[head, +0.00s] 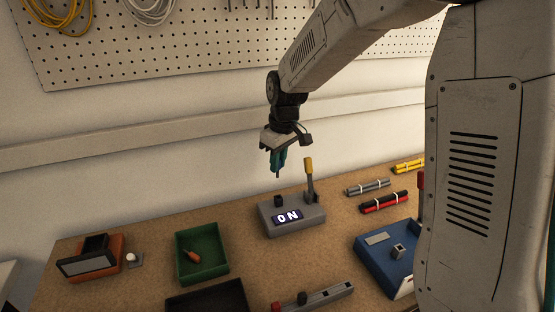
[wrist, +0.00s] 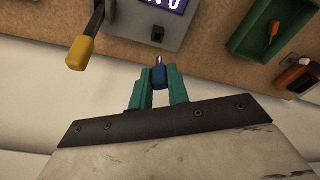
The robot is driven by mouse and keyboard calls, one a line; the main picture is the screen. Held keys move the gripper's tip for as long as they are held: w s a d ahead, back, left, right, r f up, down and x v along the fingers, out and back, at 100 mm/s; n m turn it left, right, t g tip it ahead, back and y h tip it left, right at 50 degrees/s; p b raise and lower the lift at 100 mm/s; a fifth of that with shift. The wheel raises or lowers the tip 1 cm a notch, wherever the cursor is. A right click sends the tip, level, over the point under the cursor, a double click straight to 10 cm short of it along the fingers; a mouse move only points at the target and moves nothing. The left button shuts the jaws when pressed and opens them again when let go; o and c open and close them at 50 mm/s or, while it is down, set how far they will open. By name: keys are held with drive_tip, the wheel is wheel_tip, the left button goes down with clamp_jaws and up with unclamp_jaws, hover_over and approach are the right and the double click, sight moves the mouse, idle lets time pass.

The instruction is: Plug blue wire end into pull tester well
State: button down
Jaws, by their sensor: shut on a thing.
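My gripper (head: 278,168) is shut on the blue wire end (wrist: 158,77). Its bare metal tip sticks out beyond the teal fingers in the wrist view. The pull tester (head: 291,218) is a grey box with a lit display and a yellow-handled lever (head: 309,170). Its dark well (head: 279,201) stands on top at the back left, and also shows in the wrist view (wrist: 157,35). The gripper hangs above the well, and the wire tip is apart from it. The wire end is hard to make out in the head view.
A green tray (head: 224,262) with an orange item is left of the tester. A blue device (head: 388,262) with a red-handled lever stands at right. Wire bundles (head: 384,201) lie behind it. A grey bar tool (head: 318,296) and a black tray (head: 207,298) are in front.

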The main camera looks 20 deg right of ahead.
drive_tip(key=shift+s+d+f, duration=0.1)
drive_tip(key=shift+f, duration=2.8)
drive_tip(key=shift+f, duration=1.7)
drive_tip(key=c, duration=1.3)
unclamp_jaws()
drive_tip(key=shift+o, duration=0.2)
wheel_tip(320, 180, up, 8)
drive_tip(key=shift+s+d+f, duration=0.15)
drive_tip(key=shift+s+d, duration=0.1)
drive_tip(key=shift+s, duration=0.15)
